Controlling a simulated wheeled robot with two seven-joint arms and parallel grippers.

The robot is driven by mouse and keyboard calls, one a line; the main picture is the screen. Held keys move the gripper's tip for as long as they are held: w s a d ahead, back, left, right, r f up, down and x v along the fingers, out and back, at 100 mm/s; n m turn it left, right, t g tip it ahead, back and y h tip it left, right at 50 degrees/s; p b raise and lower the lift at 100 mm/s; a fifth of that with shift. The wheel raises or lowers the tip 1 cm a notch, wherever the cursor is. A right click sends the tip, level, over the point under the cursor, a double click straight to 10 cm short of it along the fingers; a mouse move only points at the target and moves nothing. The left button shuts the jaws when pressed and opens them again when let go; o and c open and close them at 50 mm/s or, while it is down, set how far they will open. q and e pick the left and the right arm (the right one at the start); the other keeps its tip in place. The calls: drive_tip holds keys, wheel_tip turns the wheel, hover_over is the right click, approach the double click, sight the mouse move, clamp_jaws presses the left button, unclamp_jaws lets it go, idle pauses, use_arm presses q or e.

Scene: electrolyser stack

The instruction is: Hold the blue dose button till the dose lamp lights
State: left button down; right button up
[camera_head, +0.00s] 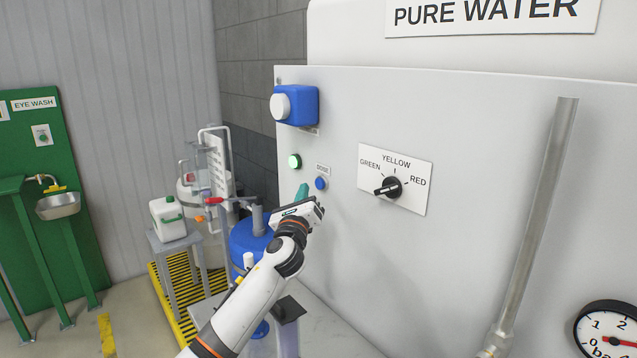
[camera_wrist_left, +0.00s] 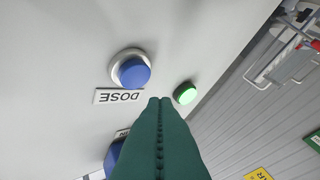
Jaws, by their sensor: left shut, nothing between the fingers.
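The blue dose button (camera_head: 321,183) sits on the white panel under a small DOSE label (camera_head: 323,169). In the left wrist view the button (camera_wrist_left: 134,72) stands out from a pale ring, uncovered. A round green lamp (camera_head: 295,161) is up and left of the button. It looks bright and lit, also in the left wrist view (camera_wrist_left: 185,93). My left gripper (camera_head: 303,190) has teal fingers, shut and empty. Its tips (camera_wrist_left: 160,102) are close to the button, off to its side, and appear apart from it. My right gripper is not in view.
A blue box with a white knob (camera_head: 298,106) juts from the panel above. A black selector knob (camera_head: 388,188) is to the right of the button. A blue drum (camera_head: 247,243) stands behind my arm.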

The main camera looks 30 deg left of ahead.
use_arm(q)
drive_tip(key=shift+s+a+p, duration=0.3)
drive_tip(key=shift+s+a, duration=0.05)
drive_tip(key=shift+s, duration=0.5)
drive_tip(key=shift+s+a+p, duration=0.25)
drive_tip(key=shift+s+a, duration=0.05)
drive_tip(key=shift+s, duration=0.5)
